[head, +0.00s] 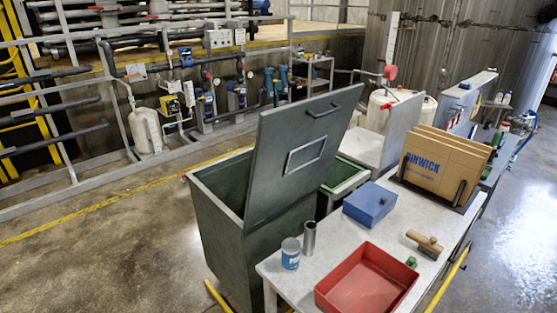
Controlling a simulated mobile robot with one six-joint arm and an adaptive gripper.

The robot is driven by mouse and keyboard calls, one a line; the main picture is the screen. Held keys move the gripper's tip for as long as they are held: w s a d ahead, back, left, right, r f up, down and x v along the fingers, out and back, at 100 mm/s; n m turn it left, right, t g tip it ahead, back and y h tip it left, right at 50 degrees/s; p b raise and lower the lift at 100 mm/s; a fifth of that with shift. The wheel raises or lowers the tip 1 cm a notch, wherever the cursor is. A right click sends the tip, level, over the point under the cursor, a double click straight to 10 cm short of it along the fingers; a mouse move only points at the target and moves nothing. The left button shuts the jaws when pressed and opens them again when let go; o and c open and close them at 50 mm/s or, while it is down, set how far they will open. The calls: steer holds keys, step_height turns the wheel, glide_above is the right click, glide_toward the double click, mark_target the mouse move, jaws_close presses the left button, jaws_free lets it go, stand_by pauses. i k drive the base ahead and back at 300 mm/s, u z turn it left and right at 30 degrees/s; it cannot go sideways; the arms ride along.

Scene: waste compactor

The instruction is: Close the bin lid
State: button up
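A dark green-grey bin (217,218) stands left of the workbench, upright on the floor. Its lid (288,175) is open and stands steeply up from the bin's right side, leaning to the right. The lid has a bar handle (323,111) near its upper edge and a framed plate (305,153) in its middle. The bin's opening shows dark to the left of the lid, and I cannot see its bottom. My gripper is not in view.
The workbench (296,267) holds a red tray (367,284), a can (290,253), a metal cylinder (309,238), a blue box (370,203) and cardboard (444,170). A second green-rimmed bin (343,180) stands behind the lid. Floor left of the bin is clear.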

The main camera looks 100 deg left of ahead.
mark_target(297, 144)
steer(key=u, duration=0.4)
steer(key=k, duration=0.2)
steer(key=u, duration=2.95)
steer(key=k, duration=0.7)
steer(key=z, duration=0.25)
steer(key=i, duration=0.4)
steer(key=z, duration=0.15)
